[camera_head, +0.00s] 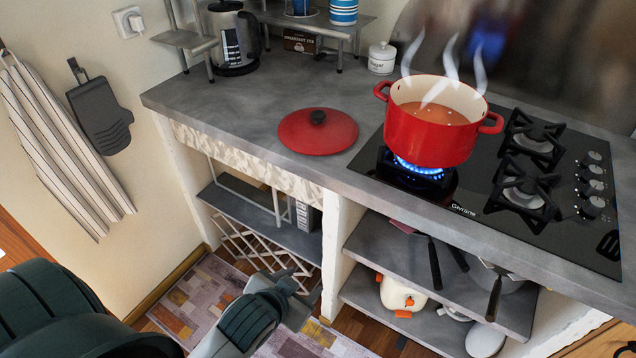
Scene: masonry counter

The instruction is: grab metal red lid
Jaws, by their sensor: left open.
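The red metal lid (318,132) with a black knob lies flat on the grey counter (240,105), left of the stove. A red pot (432,137) without a lid stands on a lit burner, with orange-brown liquid inside and steam rising. My left gripper (302,284) is in front of the counter and below its top, over the floor. It is open and well apart from the lid. My right gripper is not in view.
The black gas stove (480,205) has a blue flame under the pot. A kettle (233,40) and a metal rack (185,38) stand at the back left; a white jar (382,58) stands behind the lid. The counter left of the lid is clear. Pans sit on lower shelves.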

